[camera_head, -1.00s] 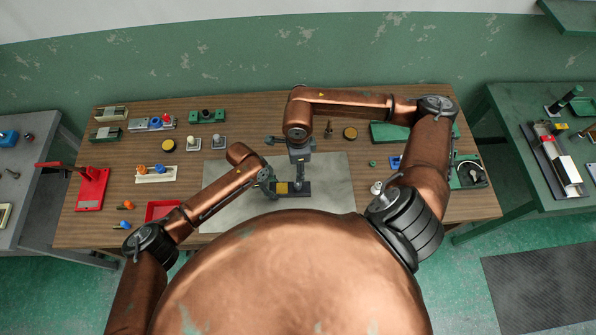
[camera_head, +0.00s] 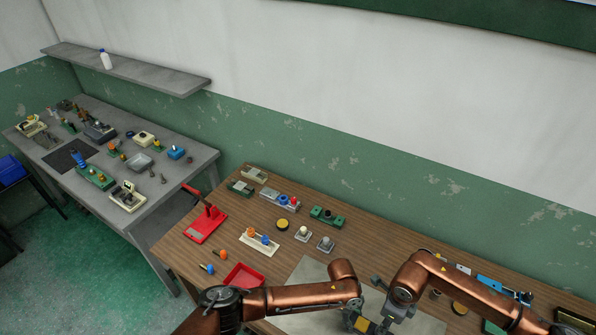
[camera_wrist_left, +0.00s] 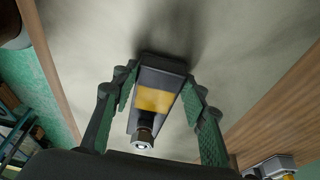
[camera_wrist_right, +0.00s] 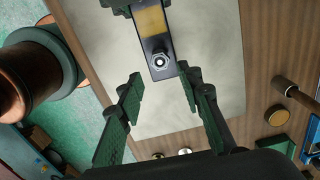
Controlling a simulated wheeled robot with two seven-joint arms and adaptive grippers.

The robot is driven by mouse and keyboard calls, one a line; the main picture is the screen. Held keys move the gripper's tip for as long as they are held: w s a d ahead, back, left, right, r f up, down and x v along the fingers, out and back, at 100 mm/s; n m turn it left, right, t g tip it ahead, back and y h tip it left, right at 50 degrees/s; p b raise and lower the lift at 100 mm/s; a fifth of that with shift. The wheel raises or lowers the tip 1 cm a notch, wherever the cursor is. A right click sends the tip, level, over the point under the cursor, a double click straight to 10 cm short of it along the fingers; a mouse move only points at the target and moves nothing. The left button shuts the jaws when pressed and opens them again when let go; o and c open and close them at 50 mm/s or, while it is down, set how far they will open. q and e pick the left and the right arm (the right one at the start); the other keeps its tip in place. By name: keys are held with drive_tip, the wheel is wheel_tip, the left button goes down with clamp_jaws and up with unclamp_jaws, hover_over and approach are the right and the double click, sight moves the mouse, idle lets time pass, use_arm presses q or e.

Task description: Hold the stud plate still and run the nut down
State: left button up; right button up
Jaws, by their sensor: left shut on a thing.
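The stud plate is a dark bar with a yellow band; it shows in the left wrist view (camera_wrist_left: 155,100) and in the right wrist view (camera_wrist_right: 152,22). A nut (camera_wrist_right: 158,62) sits around the stud at one end of the plate; it also shows in the left wrist view (camera_wrist_left: 143,138). My left gripper (camera_wrist_left: 160,88) is shut on the plate's sides, with a finger on either side of the yellow band. My right gripper (camera_wrist_right: 161,82) is open and empty, its fingertips apart near the stud end.
A pale grey mat (camera_head: 308,275) lies under the plate on the wooden table. A red tray (camera_head: 243,277), a red press-like tool (camera_head: 205,224), a peg block (camera_head: 259,245) and small fixtures stand to the left and behind. A second grey table (camera_head: 185,185) is farther left.

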drive_tip(key=shift+f, duration=3.5)
drive_tip(key=shift+c, duration=0.6)
drive_tip(key=c, duration=0.8)
drive_tip(key=m, duration=0.5)
drive_tip(key=shift+m, duration=0.6)
drive_tip(key=m, duration=0.4)
